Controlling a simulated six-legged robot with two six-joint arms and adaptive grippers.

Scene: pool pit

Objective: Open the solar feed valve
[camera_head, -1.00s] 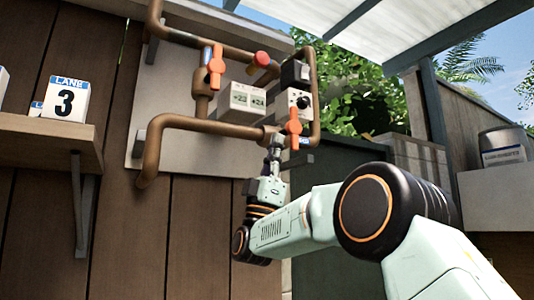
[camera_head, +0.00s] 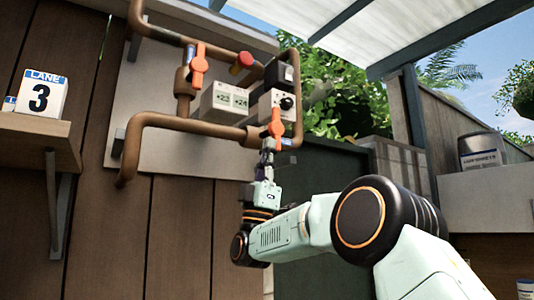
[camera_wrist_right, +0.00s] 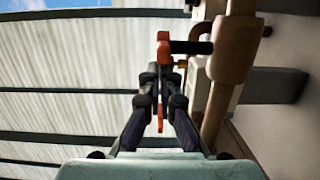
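Two orange valve handles are on the brown copper pipes in the head view; I cannot read which is the solar feed. The upper left handle (camera_head: 198,66) points roughly up and down. The lower right handle (camera_head: 277,124) also hangs roughly upright, beside a grey control box. My right gripper (camera_head: 268,148) reaches up from below to this lower handle. In the right wrist view, my right gripper (camera_wrist_right: 161,84) has its two dark fingers drawn in close on either side of the orange handle (camera_wrist_right: 163,50). Finger contact is small and hard to see. My left gripper is not in view.
A red knob (camera_head: 243,60), a grey display box (camera_head: 226,101) and a dial box (camera_head: 285,102) sit among the pipes (camera_head: 190,125) close to my right gripper. A shelf (camera_head: 35,135) with a lane 3 sign (camera_head: 42,93) juts out at left.

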